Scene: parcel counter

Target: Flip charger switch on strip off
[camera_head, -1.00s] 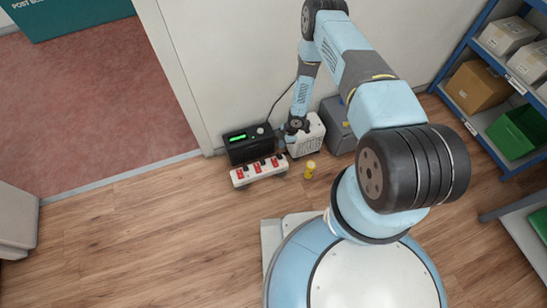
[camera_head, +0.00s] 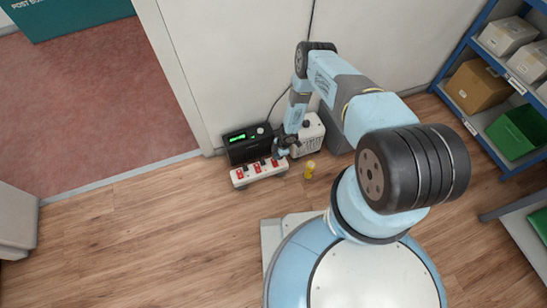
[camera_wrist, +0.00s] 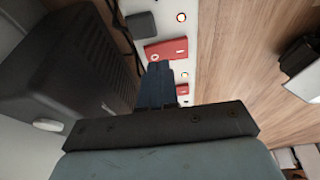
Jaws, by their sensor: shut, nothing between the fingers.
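The white power strip (camera_head: 246,178) lies on the floor in front of a black charger (camera_head: 243,154) with a green display. Several red switches are on the strip; in the wrist view one red switch (camera_wrist: 166,49) sits just beyond my fingertips. Small lit lamps (camera_wrist: 181,17) and a black plug (camera_wrist: 140,25) show along the strip there. My gripper (camera_head: 277,154) is shut and empty, at the right part of the strip. In the wrist view its fingers (camera_wrist: 158,68) reach over the strip beside that switch; whether they touch it I cannot tell. The fingers hide part of the strip.
The charger stands close on the left in the wrist view (camera_wrist: 75,65). A pale vented box (camera_head: 309,135) and a grey box (camera_head: 338,140) stand by the wall. The floor in front is clear.

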